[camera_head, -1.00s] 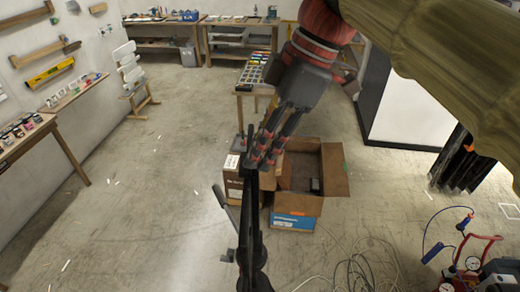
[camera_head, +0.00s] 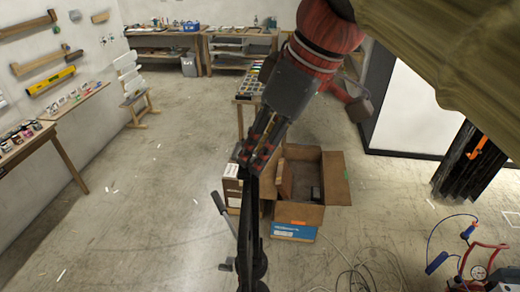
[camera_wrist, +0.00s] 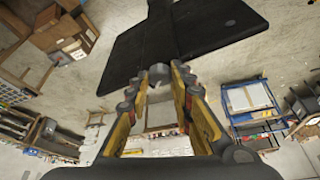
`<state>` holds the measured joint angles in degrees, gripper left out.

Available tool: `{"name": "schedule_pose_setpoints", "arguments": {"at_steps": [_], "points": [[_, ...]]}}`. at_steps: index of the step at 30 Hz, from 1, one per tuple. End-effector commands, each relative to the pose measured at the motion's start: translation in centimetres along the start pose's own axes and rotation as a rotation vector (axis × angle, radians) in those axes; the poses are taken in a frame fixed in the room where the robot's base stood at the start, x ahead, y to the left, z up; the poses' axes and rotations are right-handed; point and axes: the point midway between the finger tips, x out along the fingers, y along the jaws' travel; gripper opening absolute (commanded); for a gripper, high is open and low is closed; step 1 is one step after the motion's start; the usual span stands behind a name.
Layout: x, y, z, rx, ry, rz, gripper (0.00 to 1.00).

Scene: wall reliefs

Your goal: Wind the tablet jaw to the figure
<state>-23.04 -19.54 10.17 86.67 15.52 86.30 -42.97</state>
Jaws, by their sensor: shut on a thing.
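A black stand-like piece, seen nearly edge-on, rises at the lower middle of the head view (camera_head: 250,235), with grey levers (camera_head: 220,203) on its left side. In the wrist view a broad dark flat plate (camera_wrist: 190,35) lies beyond my fingertips. My gripper (camera_head: 256,152) is at the top of the black piece in the head view. In the wrist view my gripper (camera_wrist: 158,85) has its fingers close together around a small grey rounded part (camera_wrist: 158,72).
An open cardboard box (camera_head: 300,215) stands on the floor just right of the black piece. Cables (camera_head: 360,275) lie in front of it, and a red gauge unit (camera_head: 485,272) stands at lower right. Workbenches (camera_head: 165,45) line the back.

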Motion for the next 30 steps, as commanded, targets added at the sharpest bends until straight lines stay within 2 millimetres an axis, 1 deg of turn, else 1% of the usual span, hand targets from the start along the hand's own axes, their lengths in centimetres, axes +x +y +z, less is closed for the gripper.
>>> {"name": "schedule_pose_setpoints", "arguments": {"at_steps": [11, 12, 21, 30], "points": [[-0.02, -0.01, -0.01, 0.004, 0.000, 0.002, 0.00], [-0.02, -0.01, -0.01, 0.004, 0.000, 0.002, 0.23], [-0.01, -0.02, 0.00, 0.004, 0.000, 0.002, 0.40], [-0.05, -0.01, -0.01, 0.004, 0.000, 0.002, 0.41]]}}
